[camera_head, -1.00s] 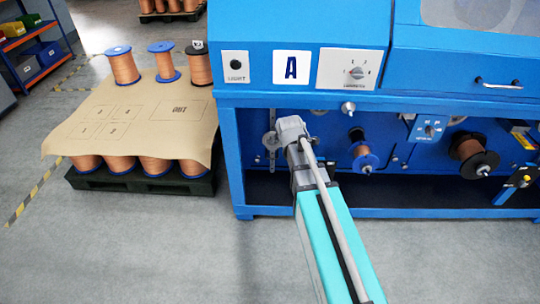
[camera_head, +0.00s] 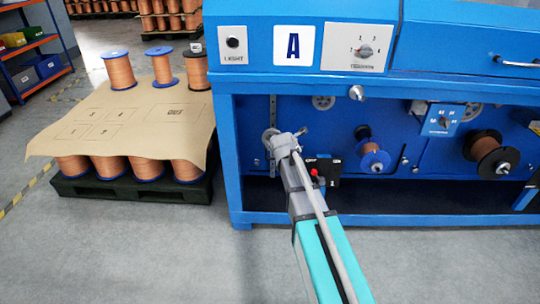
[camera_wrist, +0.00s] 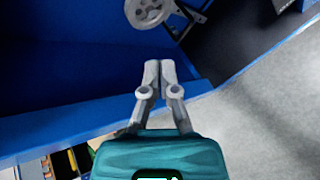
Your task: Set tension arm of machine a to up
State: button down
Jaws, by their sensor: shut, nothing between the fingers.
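Machine A (camera_head: 370,88) is the blue machine with the white "A" sign (camera_head: 293,45) in the head view. My arm reaches into its open lower bay at the left. A pale pulley wheel (camera_wrist: 148,10) on a grey bracket (camera_wrist: 182,18) shows at the top of the wrist view, beyond my fingertips and apart from them; it may belong to the tension arm. A grey round part (camera_head: 268,138) shows just left of my wrist in the head view. My gripper (camera_wrist: 160,64) is shut and empty in the wrist view. My wrist hides its fingers in the head view.
Right of my arm are a black box with a red knob (camera_head: 316,172), a blue-rimmed copper spool (camera_head: 375,158) and a dark-rimmed spool (camera_head: 488,152). A pallet of copper spools (camera_head: 120,190) stands left. The grey floor in front is clear.

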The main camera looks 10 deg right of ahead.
jog(key=w+a+f+n+t+b, duration=0.1)
jog(key=w+f+n+t+b, duration=0.2)
jog(key=w+f+n+b, duration=0.4)
notch_tip(320, 180, down, 3)
jog(key=b, duration=0.6)
jog(key=shift+w+a+f+n+y+b, duration=0.2)
jog(key=shift+a+n+y+b, duration=0.1)
jog(key=shift+a+b, duration=0.1)
jog(key=shift+w, duration=0.1)
jog(key=b+x, duration=0.3)
jog(key=x, duration=0.6)
jog(key=shift+w, duration=0.4)
notch_tip(320, 180, up, 15)
jog(key=p, duration=1.5)
